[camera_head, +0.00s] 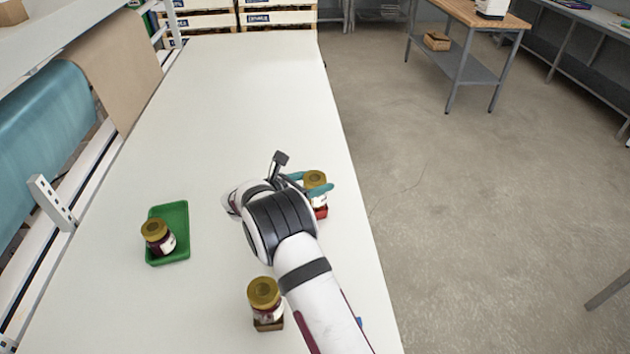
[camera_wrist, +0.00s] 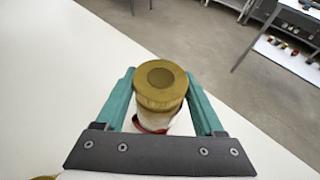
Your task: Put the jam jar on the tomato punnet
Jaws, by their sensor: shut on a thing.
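My gripper (camera_head: 314,184) is shut on a jam jar (camera_head: 316,179) with a gold lid, near the table's right edge. In the wrist view the jar (camera_wrist: 160,82) stands between the two teal fingers. A small red thing (camera_head: 321,212) shows directly below the jar; it may be the tomato punnet, but it is mostly hidden. I cannot tell whether the jar rests on it or is just above it.
A second gold-lidded jar (camera_head: 157,236) stands in a green tray (camera_head: 181,216) at left. The far part of the white table (camera_head: 230,100) is clear.

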